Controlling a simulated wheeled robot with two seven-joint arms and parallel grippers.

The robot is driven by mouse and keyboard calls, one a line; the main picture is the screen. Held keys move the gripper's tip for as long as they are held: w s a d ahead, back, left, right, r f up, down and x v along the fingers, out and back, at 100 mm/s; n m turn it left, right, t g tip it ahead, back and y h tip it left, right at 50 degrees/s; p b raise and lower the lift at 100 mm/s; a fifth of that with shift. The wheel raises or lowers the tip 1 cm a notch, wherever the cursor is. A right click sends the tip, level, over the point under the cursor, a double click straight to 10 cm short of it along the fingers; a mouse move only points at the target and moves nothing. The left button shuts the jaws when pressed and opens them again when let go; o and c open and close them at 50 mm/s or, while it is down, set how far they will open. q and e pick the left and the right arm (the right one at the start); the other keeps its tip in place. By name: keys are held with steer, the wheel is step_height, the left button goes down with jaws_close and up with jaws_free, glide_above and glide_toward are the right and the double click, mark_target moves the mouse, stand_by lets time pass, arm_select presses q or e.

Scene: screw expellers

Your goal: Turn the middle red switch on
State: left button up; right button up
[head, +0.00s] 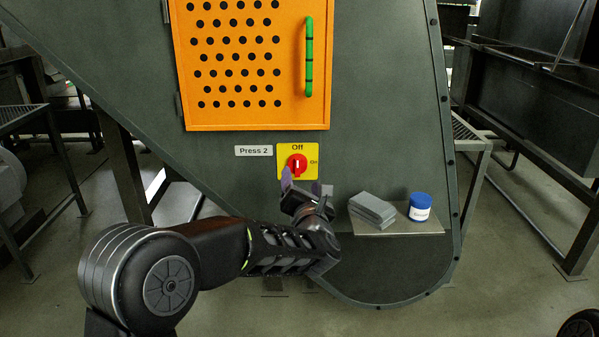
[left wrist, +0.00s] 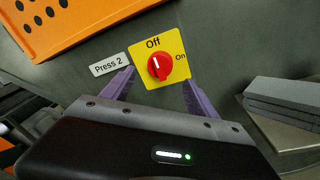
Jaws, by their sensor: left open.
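The red switch (head: 297,164) is a round knob on a yellow plate (head: 284,150) marked "Off" at the top and "On" at the right. Its white pointer line is upright, toward "Off". The "Press 2" label (head: 254,151) is left of the plate. My left gripper (head: 301,188) is open just below the knob, empty. In the left wrist view the red switch (left wrist: 160,66) lies beyond and between the two purple fingers (left wrist: 158,85), apart from both. Only this one switch shows. My right gripper is not in view.
Right of the gripper, a small shelf (head: 385,233) holds grey blocks (head: 373,210) and a blue-lidded jar (head: 420,207). An orange perforated door (head: 235,117) with a green handle (head: 309,57) is above the switch. The panel around the switch is flat and clear.

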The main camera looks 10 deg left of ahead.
mark_target(298, 169)
arm_select(q)
steer(key=x, duration=0.6)
steer(key=shift+w+a+f+b, duration=0.1)
steer(key=shift+w+b, duration=0.2)
steer(key=shift+b, duration=0.05)
steer(key=shift+c, duration=0.6)
steer(key=c, duration=1.2)
steer(key=shift+c, duration=0.2)
